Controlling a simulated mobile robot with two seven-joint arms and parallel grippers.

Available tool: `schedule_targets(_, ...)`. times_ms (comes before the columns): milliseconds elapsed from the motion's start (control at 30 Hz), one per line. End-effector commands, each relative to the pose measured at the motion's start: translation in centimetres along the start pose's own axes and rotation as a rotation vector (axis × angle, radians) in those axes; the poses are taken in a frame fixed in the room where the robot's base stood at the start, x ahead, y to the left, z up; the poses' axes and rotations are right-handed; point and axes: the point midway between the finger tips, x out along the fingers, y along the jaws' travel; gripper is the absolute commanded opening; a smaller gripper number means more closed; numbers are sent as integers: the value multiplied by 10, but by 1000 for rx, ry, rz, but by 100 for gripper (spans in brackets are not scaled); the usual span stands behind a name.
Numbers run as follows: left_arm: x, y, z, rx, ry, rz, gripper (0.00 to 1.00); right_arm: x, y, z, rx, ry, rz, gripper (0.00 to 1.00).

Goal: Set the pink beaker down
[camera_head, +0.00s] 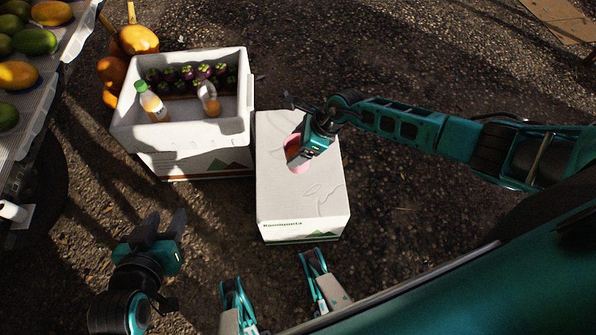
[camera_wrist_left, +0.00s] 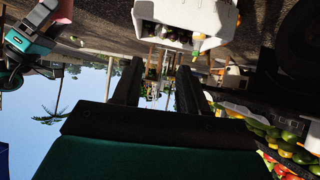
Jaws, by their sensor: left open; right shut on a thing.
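The pink beaker (camera_head: 300,168) is over the top of the closed white box (camera_head: 290,205) in the head view, partly hidden by my right gripper (camera_head: 303,150). My right gripper is shut on the beaker. I cannot tell whether the beaker's base touches the box top. Pink also shows at the upper left of the left wrist view (camera_wrist_left: 63,10), beside my right gripper. My left gripper (camera_head: 163,222) is open and empty, low on the left in the head view, apart from the boxes. Its two fingers also show spread in the left wrist view (camera_wrist_left: 157,85).
An open white foam crate (camera_head: 125,125) left of the closed box holds mangosteens (camera_head: 188,75), a green-capped bottle (camera_head: 152,104) and a clear container (camera_head: 210,101). A fruit stand (camera_head: 52,85) with mangoes is at the left edge. The box's front top is bare.

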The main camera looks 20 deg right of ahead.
Motion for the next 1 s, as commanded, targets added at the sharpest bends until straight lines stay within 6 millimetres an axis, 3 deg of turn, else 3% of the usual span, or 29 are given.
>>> schedule_targets(33, 7, 0, 12, -1, -2, 0, 43, 18, 1, -10, 4, -1, 2, 42)
schedule_targets(300, 26, 0, 45, -3, -14, 2, 43, 76, 1, -42, 4, -1, 3, 42)
schedule_targets(433, 30, 2, 51, -9, -23, 7, 43, 90, 1, -50, 0, -2, 1, 42)
schedule_targets(600, 30, 7, 45, -19, -10, 15, 43, 98, 0, -55, -1, -2, 1, 42)
schedule_targets(800, 40, 9, 52, -17, -9, 25, 43, 124, 1, -70, 1, -2, 3, 42)
schedule_targets(1000, 41, 14, 48, -15, -6, 37, 43, 131, 0, -74, -1, -2, 2, 42)
